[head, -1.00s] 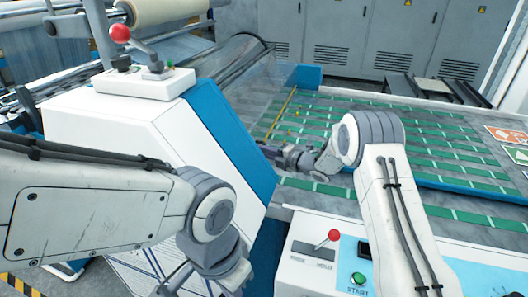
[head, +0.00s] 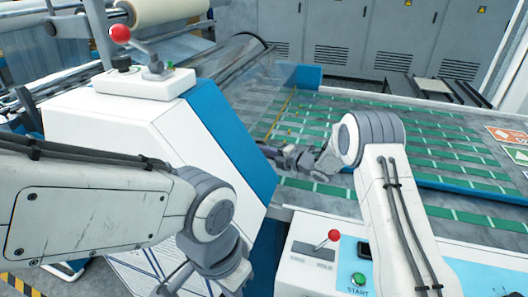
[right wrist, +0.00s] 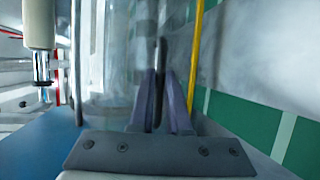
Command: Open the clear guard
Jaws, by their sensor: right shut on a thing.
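The clear guard (head: 252,78) is a curved transparent sheet beside the white and blue machine housing, over the near end of the green-striped belt. In the right wrist view the clear guard (right wrist: 112,55) fills the left middle as a see-through curve. My right gripper (head: 270,151) reaches left to the guard's lower side, its tips partly against the blue housing edge. In the right wrist view its purple fingers (right wrist: 161,98) are shut on a thin dark bar (right wrist: 160,62), which looks like the guard's handle. My left gripper is below the picture; only its wrist shows.
The green-striped belt (head: 415,140) extends to the right. A white housing (head: 110,135) with a red-knobbed lever (head: 120,33) stands left. A control panel (head: 318,262) with another red-knobbed lever and a green START button lies close to my right arm. Grey cabinets stand behind.

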